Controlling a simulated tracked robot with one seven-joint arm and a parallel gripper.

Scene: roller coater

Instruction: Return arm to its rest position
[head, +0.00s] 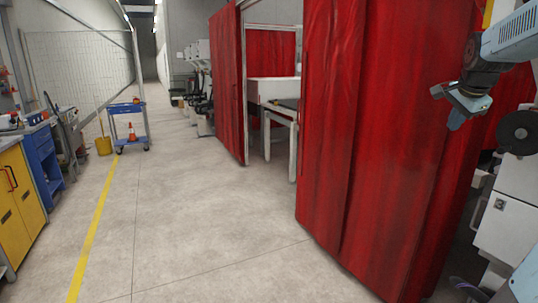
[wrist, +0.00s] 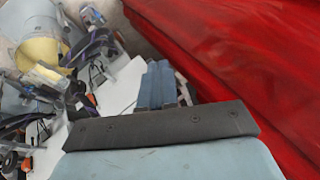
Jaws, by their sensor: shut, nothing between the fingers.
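My gripper (head: 460,117) is at the upper right of the head view, held up in front of the red curtain (head: 385,120). It is at the end of my arm, which comes in from the right edge. In the wrist view the blue-grey fingers (wrist: 157,85) are together with nothing between them. The red curtain also fills the right side of the wrist view (wrist: 240,60). I cannot tell how far the gripper is from the curtain.
A blue cart (head: 128,126) with an orange cone stands down the aisle. A yellow cabinet (head: 20,198) and blue drawers line the left side. A white bench (head: 275,110) shows between the curtains. The concrete floor (head: 190,220) in the middle is clear.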

